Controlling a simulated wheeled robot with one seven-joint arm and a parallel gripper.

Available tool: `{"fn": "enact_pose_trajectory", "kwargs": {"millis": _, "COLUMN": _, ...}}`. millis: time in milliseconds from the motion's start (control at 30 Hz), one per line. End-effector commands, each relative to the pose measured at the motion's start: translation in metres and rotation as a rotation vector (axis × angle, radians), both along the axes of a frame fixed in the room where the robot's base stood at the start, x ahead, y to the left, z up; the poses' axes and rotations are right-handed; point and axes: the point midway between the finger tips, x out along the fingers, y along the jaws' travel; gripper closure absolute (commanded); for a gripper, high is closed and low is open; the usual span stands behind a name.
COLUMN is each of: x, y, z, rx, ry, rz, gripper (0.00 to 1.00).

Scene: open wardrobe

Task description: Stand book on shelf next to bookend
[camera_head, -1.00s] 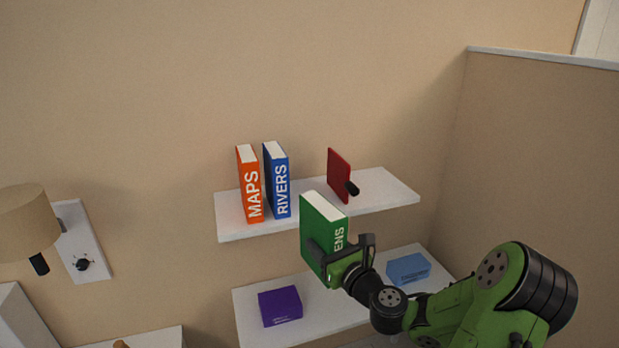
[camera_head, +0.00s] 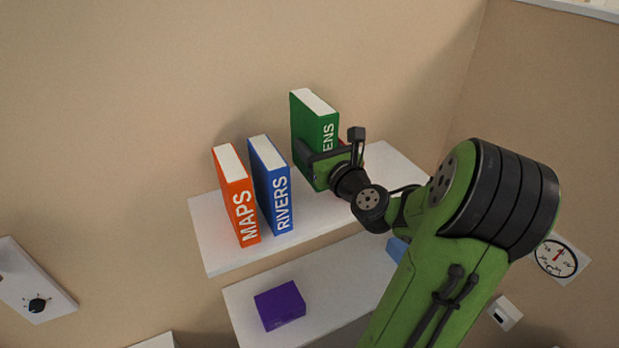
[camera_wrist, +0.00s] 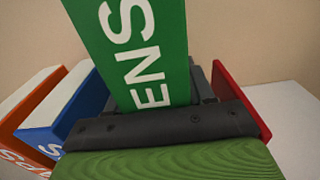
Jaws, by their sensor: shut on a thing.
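The green book (camera_head: 313,122), with "ENS" showing on its spine, is upright in my gripper (camera_head: 322,165). My gripper is shut on it near its lower part. The book is over the upper white shelf (camera_head: 205,225), between the blue RIVERS book (camera_head: 270,185) and the red bookend (camera_head: 341,143). The bookend is mostly hidden in the head view, but the wrist view shows it (camera_wrist: 241,97) just right of the green book (camera_wrist: 135,45). The book's bottom is hidden, so I cannot tell whether it touches the shelf.
The orange MAPS book (camera_head: 236,195) stands left of RIVERS. A lower white shelf (camera_head: 335,280) holds a purple box (camera_head: 280,306) and a partly hidden blue box (camera_head: 397,249). A side wall (camera_head: 560,130) rises on the right. The upper shelf's right end looks clear.

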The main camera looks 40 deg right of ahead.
Motion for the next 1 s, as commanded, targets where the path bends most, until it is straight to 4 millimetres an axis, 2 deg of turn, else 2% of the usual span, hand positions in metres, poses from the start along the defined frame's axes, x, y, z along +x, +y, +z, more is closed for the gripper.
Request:
{"fn": "enact_pose_trajectory", "kwargs": {"millis": 33, "x": 0.000, "y": -0.001, "z": -0.023, "rx": 0.008, "ry": -0.002, "rz": -0.001, "gripper": 0.96}}
{"fn": "enact_pose_trajectory", "kwargs": {"millis": 100, "x": 0.000, "y": 0.000, "z": -0.038, "rx": 0.007, "ry": -0.003, "rz": 0.000, "gripper": 0.96}}
{"fn": "enact_pose_trajectory", "kwargs": {"millis": 367, "x": 0.000, "y": 0.000, "z": -0.080, "rx": 0.005, "ry": -0.004, "rz": 0.000, "gripper": 0.96}}
{"fn": "enact_pose_trajectory", "kwargs": {"millis": 767, "x": 0.000, "y": 0.000, "z": -0.085, "rx": 0.000, "ry": -0.002, "rz": 0.001, "gripper": 0.96}}
{"fn": "enact_pose_trajectory", "kwargs": {"millis": 800, "x": 0.000, "y": 0.000, "z": -0.086, "rx": 0.000, "ry": 0.000, "rz": 0.000, "gripper": 0.46}}
{"fn": "enact_pose_trajectory", "kwargs": {"millis": 967, "x": 0.000, "y": 0.000, "z": -0.085, "rx": 0.000, "ry": 0.000, "rz": 0.000, "gripper": 0.22}}
{"fn": "enact_pose_trajectory", "kwargs": {"millis": 1000, "x": 0.000, "y": 0.000, "z": -0.085, "rx": 0.000, "ry": 0.000, "rz": 0.000, "gripper": 0.22}}
